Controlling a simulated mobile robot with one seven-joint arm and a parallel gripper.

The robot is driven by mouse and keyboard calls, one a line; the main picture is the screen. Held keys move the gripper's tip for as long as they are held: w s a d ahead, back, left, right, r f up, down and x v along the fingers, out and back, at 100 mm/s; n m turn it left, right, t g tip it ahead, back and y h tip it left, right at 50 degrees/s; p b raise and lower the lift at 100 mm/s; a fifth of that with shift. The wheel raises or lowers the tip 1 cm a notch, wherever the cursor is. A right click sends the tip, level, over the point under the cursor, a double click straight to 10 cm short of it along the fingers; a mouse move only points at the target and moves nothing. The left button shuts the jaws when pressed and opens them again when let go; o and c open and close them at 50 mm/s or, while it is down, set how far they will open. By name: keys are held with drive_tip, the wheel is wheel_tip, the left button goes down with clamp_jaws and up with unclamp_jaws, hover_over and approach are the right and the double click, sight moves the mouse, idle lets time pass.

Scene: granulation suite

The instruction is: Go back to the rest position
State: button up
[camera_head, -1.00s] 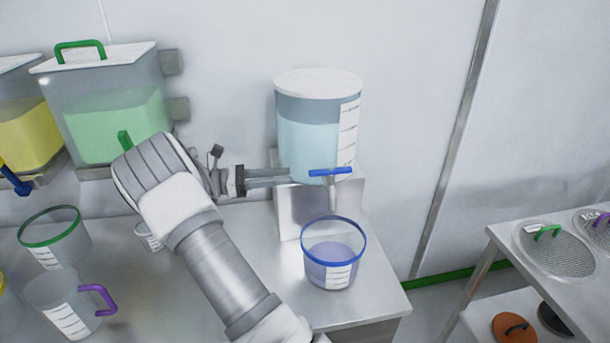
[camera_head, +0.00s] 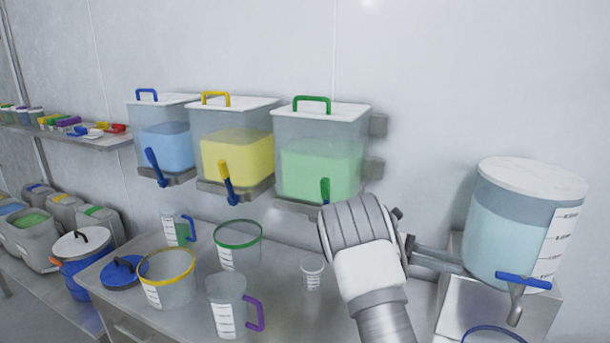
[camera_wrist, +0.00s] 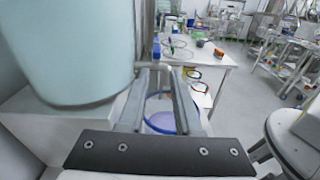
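My gripper (camera_head: 452,260) reaches right at the left side of the round clear tank (camera_head: 510,235) of pale blue liquid, near its base. In the wrist view my gripper's two fingers (camera_wrist: 163,78) are apart, with no object clearly held between them. The tank fills the upper left there. A grey pipe-like part shows near the fingertips; whether it lies between them I cannot tell. The tank's tap has a blue handle (camera_head: 523,282). A blue-rimmed bucket (camera_head: 492,335) stands below it, mostly cut off, and shows beneath the fingers in the wrist view (camera_wrist: 160,121).
Wall tanks of blue (camera_head: 165,145), yellow (camera_head: 235,155) and green liquid (camera_head: 320,165) hang left of my arm. On the table stand a yellow-rimmed bucket (camera_head: 167,290), a green-rimmed bucket (camera_head: 238,258), a purple-handled jug (camera_head: 228,310) and a small cup (camera_head: 312,272).

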drive_tip(key=s+a+r+m+t+y, duration=0.4)
drive_tip(key=s+a+t+y, duration=0.3)
drive_tip(key=s+a, duration=0.4)
drive_tip(key=s+a+r+m+t+y, duration=0.4)
drive_tip(key=s+a+m+t+y, duration=0.3)
drive_tip(key=s+a, duration=0.4)
drive_tip(key=s, duration=0.2)
drive_tip(key=shift+s+m+y, duration=0.3)
drive_tip(key=shift+y, duration=0.1)
drive_tip(key=shift+d+r, duration=0.1)
